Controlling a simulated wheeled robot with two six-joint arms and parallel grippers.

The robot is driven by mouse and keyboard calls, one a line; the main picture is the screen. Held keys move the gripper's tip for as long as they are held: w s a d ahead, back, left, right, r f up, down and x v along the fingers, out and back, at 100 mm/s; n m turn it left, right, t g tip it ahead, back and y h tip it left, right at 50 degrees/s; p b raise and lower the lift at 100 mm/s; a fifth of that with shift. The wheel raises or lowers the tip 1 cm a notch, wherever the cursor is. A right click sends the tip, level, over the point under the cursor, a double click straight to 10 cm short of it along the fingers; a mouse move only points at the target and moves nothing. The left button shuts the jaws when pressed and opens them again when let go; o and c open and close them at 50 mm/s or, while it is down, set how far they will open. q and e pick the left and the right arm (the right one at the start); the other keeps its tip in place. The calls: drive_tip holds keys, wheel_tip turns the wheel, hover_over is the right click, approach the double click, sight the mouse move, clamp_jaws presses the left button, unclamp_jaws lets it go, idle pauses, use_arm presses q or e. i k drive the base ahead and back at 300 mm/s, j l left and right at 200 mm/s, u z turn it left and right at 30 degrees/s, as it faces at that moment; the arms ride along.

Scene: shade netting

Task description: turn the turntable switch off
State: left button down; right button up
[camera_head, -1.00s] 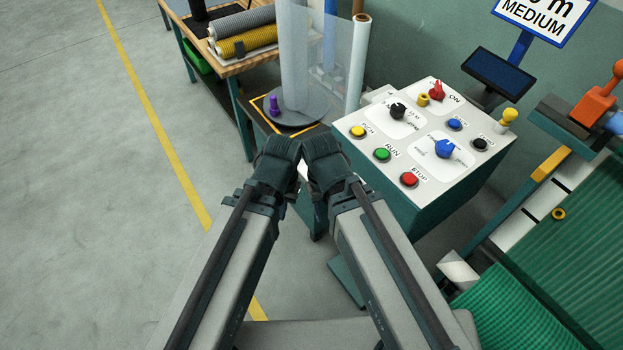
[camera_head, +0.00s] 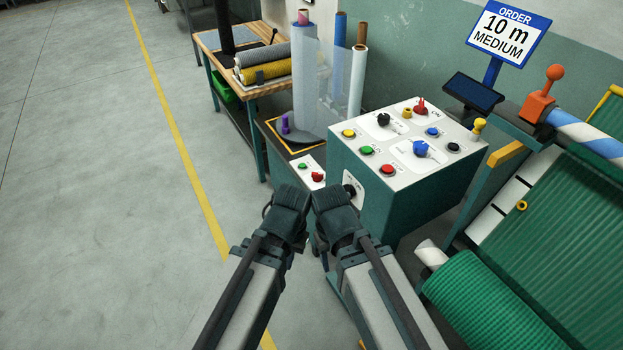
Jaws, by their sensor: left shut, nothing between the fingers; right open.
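The turntable is a round grey disc (camera_head: 297,136) on a low dark stand behind the console, with film rolls standing by it. A small white panel (camera_head: 303,167) at the stand's near side carries a green button (camera_head: 302,166) and a red switch (camera_head: 317,177). The switch's lettering is too small to read. My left gripper (camera_head: 290,198) is shut and empty, just in front of this panel. My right gripper (camera_head: 332,205) is open beside it, below a black knob (camera_head: 349,190) on the console's side. The fingertips are largely hidden by the gripper bodies.
The white-topped console (camera_head: 440,180) carries several buttons and knobs, including a red one (camera_head: 421,107) marked ON. A wooden bench (camera_head: 262,88) with rolls stands behind. Green netting (camera_head: 490,300) is at right. Open floor (camera_head: 100,230) lies left.

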sight(317, 177)
drive_tip(key=i+j, duration=0.85)
drive_tip(key=j, duration=0.25)
drive_tip(key=i+j, duration=0.45)
drive_tip(key=j, duration=0.15)
drive_tip(key=z, duration=2)
drive_tip(key=k, duration=0.15)
drive_tip(key=i, duration=0.15)
